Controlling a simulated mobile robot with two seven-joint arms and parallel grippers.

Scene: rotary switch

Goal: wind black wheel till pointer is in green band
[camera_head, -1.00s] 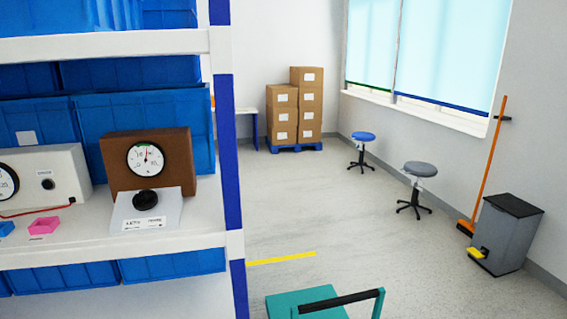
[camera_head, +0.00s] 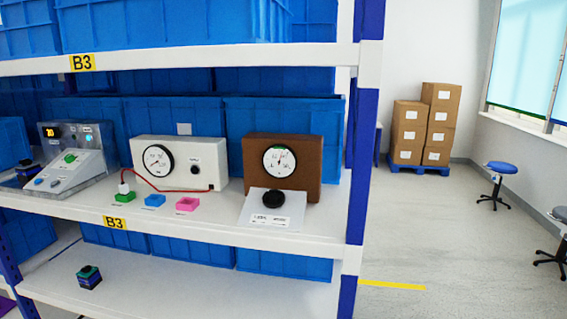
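The black wheel (camera_head: 273,199) is a round knob on a sloped, pale labelled panel (camera_head: 290,214) at the front of the middle shelf. Behind it stands a brown box (camera_head: 309,170) with a round white dial (camera_head: 279,161). A green band shows at the top of the dial. A dark pointer stands roughly upright, but the dial is too small to tell whether its tip is within the band. Neither of my grippers is in view.
On the same shelf (camera_head: 220,228) are a white meter box (camera_head: 212,153) with a red cable, green (camera_head: 124,197), blue (camera_head: 154,200) and pink (camera_head: 187,204) blocks, and a grey console (camera_head: 75,170). A blue upright (camera_head: 362,130) bounds the shelf; open floor (camera_head: 440,230) lies right.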

